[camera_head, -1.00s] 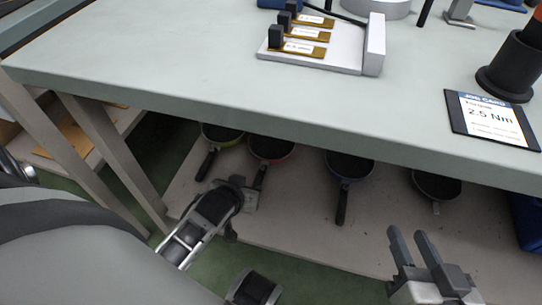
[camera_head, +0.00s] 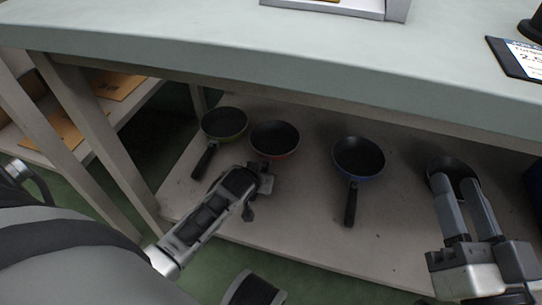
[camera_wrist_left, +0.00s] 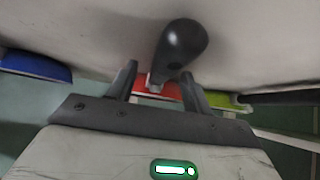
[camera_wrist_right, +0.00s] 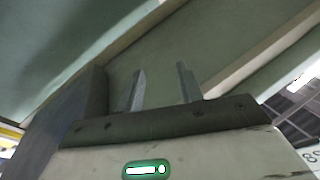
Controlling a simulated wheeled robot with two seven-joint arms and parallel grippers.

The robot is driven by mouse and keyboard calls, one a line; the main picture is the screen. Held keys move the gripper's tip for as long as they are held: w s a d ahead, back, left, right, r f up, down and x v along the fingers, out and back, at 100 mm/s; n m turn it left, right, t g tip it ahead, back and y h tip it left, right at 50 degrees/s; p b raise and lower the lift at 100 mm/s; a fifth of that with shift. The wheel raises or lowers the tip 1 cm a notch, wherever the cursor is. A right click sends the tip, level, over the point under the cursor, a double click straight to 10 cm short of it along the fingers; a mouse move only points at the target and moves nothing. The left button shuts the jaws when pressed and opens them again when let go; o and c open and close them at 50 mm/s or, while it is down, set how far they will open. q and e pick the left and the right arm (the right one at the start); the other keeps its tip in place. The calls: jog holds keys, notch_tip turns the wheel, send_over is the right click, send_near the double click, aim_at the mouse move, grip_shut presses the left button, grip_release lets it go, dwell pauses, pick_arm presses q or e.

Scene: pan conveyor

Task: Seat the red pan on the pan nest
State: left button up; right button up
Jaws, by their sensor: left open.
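The red pan (camera_head: 275,139) lies on the lower shelf under the table, its dark inside facing up and a red rim showing. My left gripper (camera_head: 264,177) is at its handle side and hides the handle in the head view. In the left wrist view the open fingers (camera_wrist_left: 160,82) stand on either side of a black handle (camera_wrist_left: 181,44), with the red pan's side (camera_wrist_left: 158,91) behind. Whether they touch it I cannot tell. My right gripper (camera_head: 468,212) is open and empty, at the right of the head view. I cannot make out a pan nest.
A green pan (camera_head: 224,124) lies left of the red one, a blue pan (camera_head: 358,158) to its right. Another dark pan (camera_head: 449,166) is partly behind my right gripper. The table top (camera_head: 220,45) overhangs the shelf (camera_head: 300,215). A table leg (camera_head: 105,150) stands at left.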

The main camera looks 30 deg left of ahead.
pick_arm(q)
jog(key=shift+w, duration=0.1)
grip_shut()
